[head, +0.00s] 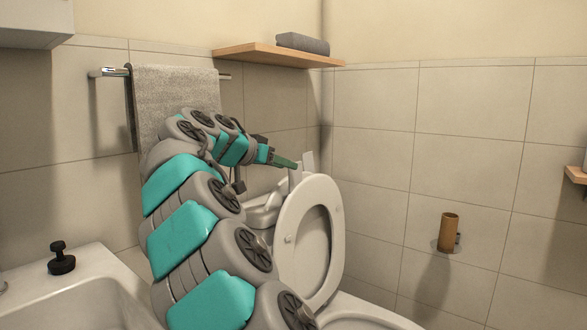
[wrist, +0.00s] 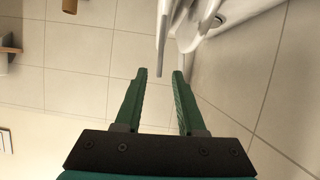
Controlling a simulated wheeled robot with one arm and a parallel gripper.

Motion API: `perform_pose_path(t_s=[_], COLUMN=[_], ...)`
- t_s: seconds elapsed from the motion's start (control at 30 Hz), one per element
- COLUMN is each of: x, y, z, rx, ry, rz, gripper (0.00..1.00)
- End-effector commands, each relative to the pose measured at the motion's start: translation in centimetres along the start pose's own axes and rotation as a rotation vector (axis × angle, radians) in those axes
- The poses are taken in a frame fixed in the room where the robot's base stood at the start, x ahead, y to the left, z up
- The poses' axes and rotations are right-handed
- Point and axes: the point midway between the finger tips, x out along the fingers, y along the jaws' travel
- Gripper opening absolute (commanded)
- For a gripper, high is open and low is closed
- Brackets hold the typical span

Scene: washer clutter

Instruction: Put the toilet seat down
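The white toilet seat (head: 290,240) is up, standing steeply tilted above the toilet bowl (head: 355,318) in the head view. My gripper (head: 296,165) is near the seat's upper edge in the head view. In the wrist view my gripper (wrist: 160,74) has its two green fingers apart with nothing between them. From these frames I cannot tell whether a finger touches the seat. My arm hides part of the toilet's left side.
A sink (head: 90,300) with a black dispenser (head: 61,258) stands at the left. A grey towel (head: 175,95) hangs on a rail behind my arm. A wooden shelf (head: 265,55) is above. A brown roll (head: 449,232) is on the right wall. Space right of the seat looks open.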

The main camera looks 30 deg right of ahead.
Motion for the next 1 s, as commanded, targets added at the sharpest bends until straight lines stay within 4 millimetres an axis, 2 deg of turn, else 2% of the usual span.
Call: perform_pose_path(t_s=[0.1, 0.3, 0.63, 0.9, 1.0], x=[2.0, 4.6, 5.3, 5.3, 5.3], y=[0.2, 0.1, 0.1, 0.1, 0.1], z=[0.0, 0.0, 0.1, 0.1, 0.1], rx=[0.000, 0.000, 0.000, 0.000, 0.000], ry=[-0.003, -0.001, -0.001, -0.002, -0.002], rz=[0.005, 0.002, 0.002, 0.002, 0.003], gripper=[0.39, 0.39, 0.38, 0.07, 0.00])
